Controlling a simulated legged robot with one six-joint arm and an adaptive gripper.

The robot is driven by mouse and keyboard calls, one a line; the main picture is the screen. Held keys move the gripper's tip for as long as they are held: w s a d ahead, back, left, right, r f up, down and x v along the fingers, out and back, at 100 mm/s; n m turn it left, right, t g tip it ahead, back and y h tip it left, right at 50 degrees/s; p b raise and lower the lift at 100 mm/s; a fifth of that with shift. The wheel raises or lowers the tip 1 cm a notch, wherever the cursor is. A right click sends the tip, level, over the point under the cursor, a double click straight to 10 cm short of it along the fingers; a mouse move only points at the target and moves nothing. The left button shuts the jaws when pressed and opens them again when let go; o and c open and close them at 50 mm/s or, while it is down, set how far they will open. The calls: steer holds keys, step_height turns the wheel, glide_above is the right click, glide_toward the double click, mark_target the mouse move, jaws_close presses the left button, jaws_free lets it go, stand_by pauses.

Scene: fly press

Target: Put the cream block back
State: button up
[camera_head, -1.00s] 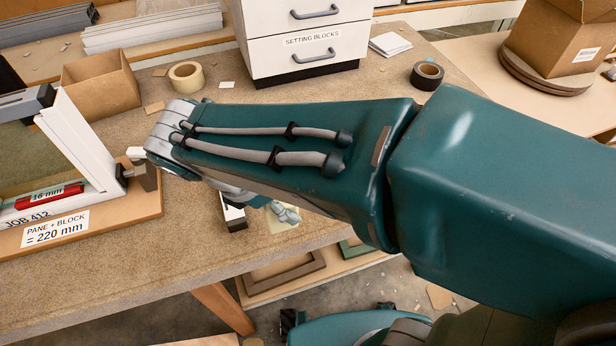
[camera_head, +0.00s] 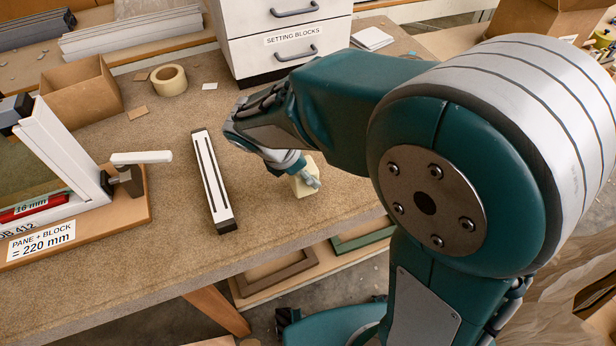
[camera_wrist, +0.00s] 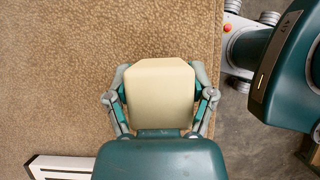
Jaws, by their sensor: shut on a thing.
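The cream block (camera_wrist: 160,90) is between the fingers of my gripper (camera_wrist: 160,95) in the wrist view, with a finger against each side. In the head view the cream block (camera_head: 303,183) shows below my gripper (camera_head: 308,176), over the bench near its front edge. My gripper is shut on the block. Whether the block touches the bench top or hangs just above it, I cannot tell. My wrist hides part of it in the head view.
A white and black bar (camera_head: 212,180) lies on the bench left of my gripper. A white frame on a wooden board (camera_head: 120,205) stands further left, with a white-handled clamp (camera_head: 140,159). Drawers labelled SETTING BLOCKS (camera_head: 290,45) and a tape roll (camera_head: 169,79) are behind.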

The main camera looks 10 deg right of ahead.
steer(key=shift+f, duration=1.6)
steer(key=o, duration=1.3)
steer(key=shift+f, duration=0.1)
steer(key=shift+c, duration=0.2)
steer(key=v, duration=1.2)
steer(key=s+d+r+m+t+y, duration=0.2)
steer(key=s+d+m, duration=0.3)
steer(key=m, duration=0.5)
steer(key=s+d+r+m+t+y, duration=0.2)
steer(key=s+d+m, duration=0.4)
steer(key=d+m, duration=0.4)
steer(key=shift+d+r+m+y, duration=0.2)
steer(key=shift+r+m+y, duration=0.35)
steer(key=shift+y, duration=0.25)
